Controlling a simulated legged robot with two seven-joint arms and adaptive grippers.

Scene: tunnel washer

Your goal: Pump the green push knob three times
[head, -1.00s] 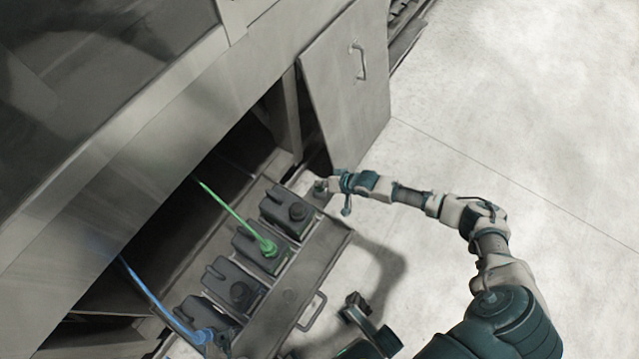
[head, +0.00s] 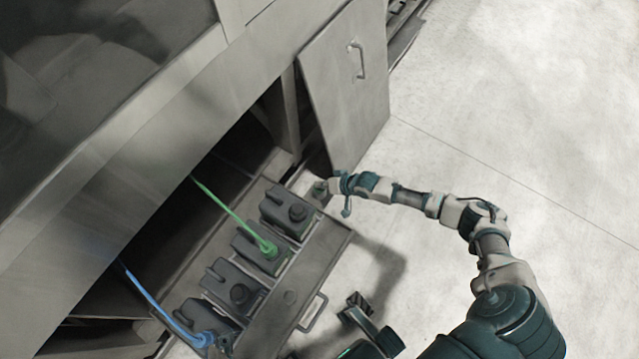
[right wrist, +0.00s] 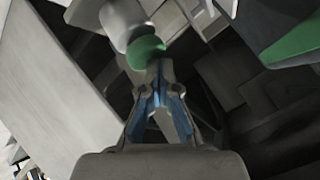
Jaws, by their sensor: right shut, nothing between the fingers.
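The green push knob (right wrist: 146,50) shows in the right wrist view, a rounded green cap on a pale cylindrical body (right wrist: 125,22). My right gripper (right wrist: 160,66) is shut and empty, with its fingertips right at the lower edge of the knob. I cannot tell whether they touch it. In the head view my right gripper (head: 323,187) is small, by the lower end of the open cabinet door and the drawer's far corner. I cannot make out the knob there.
A pulled-out drawer (head: 318,262) holds several dark canisters, with a green hose (head: 228,212) and a blue hose (head: 155,300) running into two of them. The open cabinet door (head: 350,90) stands beyond my gripper. Clear floor (head: 530,110) lies to the right.

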